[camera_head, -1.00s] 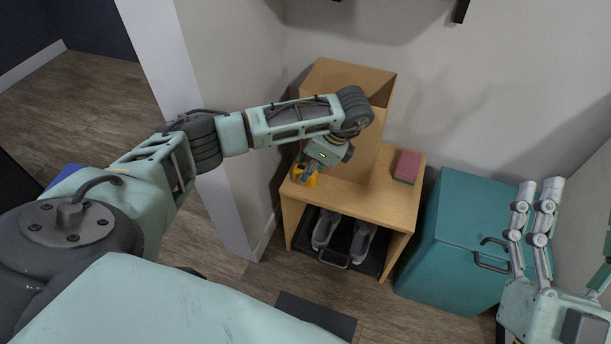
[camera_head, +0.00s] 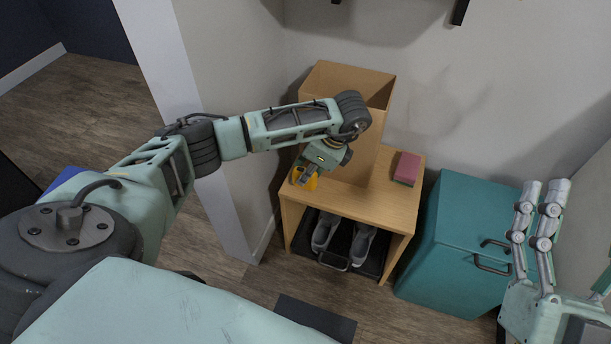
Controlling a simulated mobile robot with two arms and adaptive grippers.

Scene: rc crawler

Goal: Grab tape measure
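The yellow thing, which looks like the tape measure (camera_head: 310,184), sits at the left front part of the wooden cabinet's top. It is partly hidden by my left gripper (camera_head: 302,180). My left gripper points down at it, with its fingers at or around the yellow body. The fingers are small and overlap the tape measure, so I cannot tell whether they are closed on it. My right gripper (camera_head: 537,215) is at the right edge, fingers pointing up, apart and empty.
An open cardboard box (camera_head: 345,85) stands on the wooden cabinet (camera_head: 385,205), close behind my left gripper. A red and green block (camera_head: 408,168) lies on its right side. Grey shoes (camera_head: 341,240) are on the shelf below. A teal cabinet (camera_head: 460,240) stands to the right.

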